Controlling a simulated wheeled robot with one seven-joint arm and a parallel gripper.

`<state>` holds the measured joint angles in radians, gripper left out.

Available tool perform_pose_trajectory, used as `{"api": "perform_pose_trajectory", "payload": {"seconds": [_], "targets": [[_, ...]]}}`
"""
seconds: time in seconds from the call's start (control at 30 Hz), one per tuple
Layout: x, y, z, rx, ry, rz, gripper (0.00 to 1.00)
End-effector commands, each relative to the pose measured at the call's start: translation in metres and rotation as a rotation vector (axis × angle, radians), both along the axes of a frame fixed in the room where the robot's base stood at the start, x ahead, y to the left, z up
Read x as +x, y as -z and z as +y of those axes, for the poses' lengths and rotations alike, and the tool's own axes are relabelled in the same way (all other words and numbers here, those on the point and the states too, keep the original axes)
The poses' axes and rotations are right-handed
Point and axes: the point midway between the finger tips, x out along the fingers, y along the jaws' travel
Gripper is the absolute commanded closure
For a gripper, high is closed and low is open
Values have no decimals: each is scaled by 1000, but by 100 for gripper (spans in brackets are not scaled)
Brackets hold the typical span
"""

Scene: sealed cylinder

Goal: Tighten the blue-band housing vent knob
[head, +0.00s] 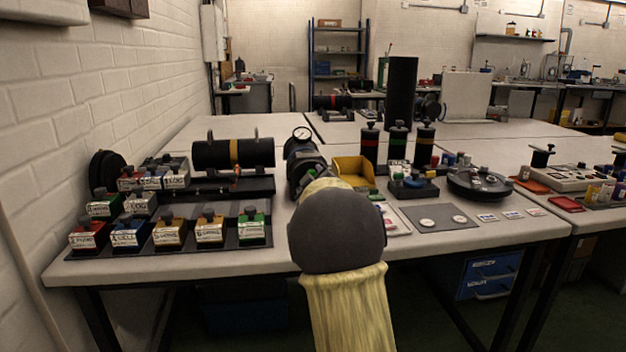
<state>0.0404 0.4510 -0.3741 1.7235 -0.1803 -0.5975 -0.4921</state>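I cannot make out a housing with a blue band. A black horizontal cylinder with an orange band (234,153) lies at the back left of the near table, with two upright posts on it. A blue labelled box with a dark knob (128,234) sits in the front row at left. My arm covers the table's front middle. My gripper's fingers do not show, and what lies behind the arm is hidden.
Several other labelled knob boxes (210,229) stand on the left. A yellow bin (353,168), a round gauge (302,133) and a black round device (480,183) are near the middle and right. A grey mat with white discs (440,219) lies front right. A brick wall borders the left.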

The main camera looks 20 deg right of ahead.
Motion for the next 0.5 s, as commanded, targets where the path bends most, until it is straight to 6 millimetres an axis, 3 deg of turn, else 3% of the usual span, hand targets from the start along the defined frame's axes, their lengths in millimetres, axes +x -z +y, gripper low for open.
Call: {"api": "perform_pose_trajectory", "payload": {"seconds": [0.33,0.5], "targets": [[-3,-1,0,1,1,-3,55],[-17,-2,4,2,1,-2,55]]}}
